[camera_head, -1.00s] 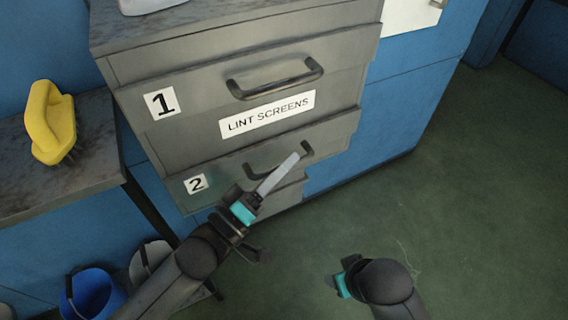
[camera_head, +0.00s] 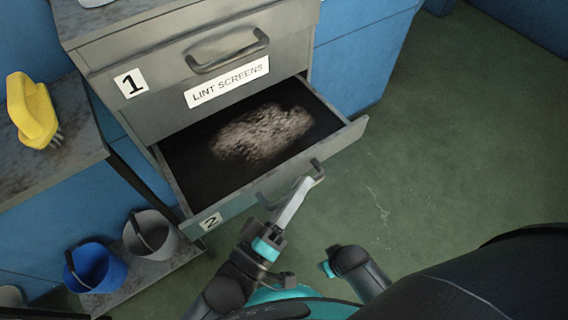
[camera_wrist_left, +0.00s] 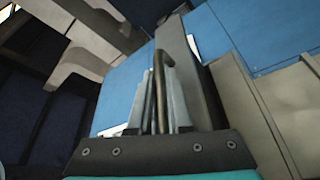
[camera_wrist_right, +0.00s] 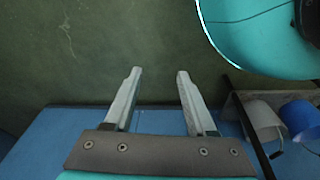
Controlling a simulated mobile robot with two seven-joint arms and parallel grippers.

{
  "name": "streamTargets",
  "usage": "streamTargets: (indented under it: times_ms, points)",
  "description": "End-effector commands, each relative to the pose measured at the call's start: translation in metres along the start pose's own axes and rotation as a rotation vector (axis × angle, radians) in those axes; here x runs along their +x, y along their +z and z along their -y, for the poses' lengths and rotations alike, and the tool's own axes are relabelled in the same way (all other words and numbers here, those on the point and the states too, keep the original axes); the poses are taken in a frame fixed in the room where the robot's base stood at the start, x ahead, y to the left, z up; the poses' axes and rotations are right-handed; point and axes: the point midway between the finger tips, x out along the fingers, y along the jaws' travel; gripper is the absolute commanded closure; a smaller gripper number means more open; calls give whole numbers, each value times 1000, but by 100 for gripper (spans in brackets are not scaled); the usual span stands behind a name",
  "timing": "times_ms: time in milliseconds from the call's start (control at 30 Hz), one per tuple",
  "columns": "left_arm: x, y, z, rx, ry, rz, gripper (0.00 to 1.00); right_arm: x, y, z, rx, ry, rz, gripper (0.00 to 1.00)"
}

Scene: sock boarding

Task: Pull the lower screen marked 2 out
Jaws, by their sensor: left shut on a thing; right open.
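The lower screen marked 2 (camera_head: 346,138) is slid out as an open drawer, with a patch of grey lint (camera_head: 262,132) on its dark mesh. My left gripper (camera_head: 304,183) is shut on its dark bar handle (camera_head: 318,170). In the left wrist view the handle (camera_wrist_left: 159,70) stands between the fingers. My right gripper (camera_head: 328,268) is low in front of the drawer, apart from it. In the right wrist view its fingers (camera_wrist_right: 158,76) are spread with nothing between them.
The upper screen marked 1 (camera_head: 160,85) is shut above. A yellow brush (camera_head: 32,110) lies on a side bench at left. A blue bucket (camera_head: 94,268) and a grey bucket (camera_head: 150,236) stand below it. Green floor (camera_head: 440,150) at right is clear.

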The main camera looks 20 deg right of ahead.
Motion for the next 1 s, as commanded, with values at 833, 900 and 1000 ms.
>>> streamTargets:
  times_ms: [833, 900, 1000]
  points:
    - [-8, 17, -11, 0, -1, 1, 69, 8, 10, -5, -2, 6, 1, 44]
    - [-8, 17, -11, 0, -1, 1, 61, 8, 10, -5, -2, 6, 1, 44]
    - [-8, 17, -11, 0, 0, 1, 53, 8, 10, -5, -2, 6, 1, 44]
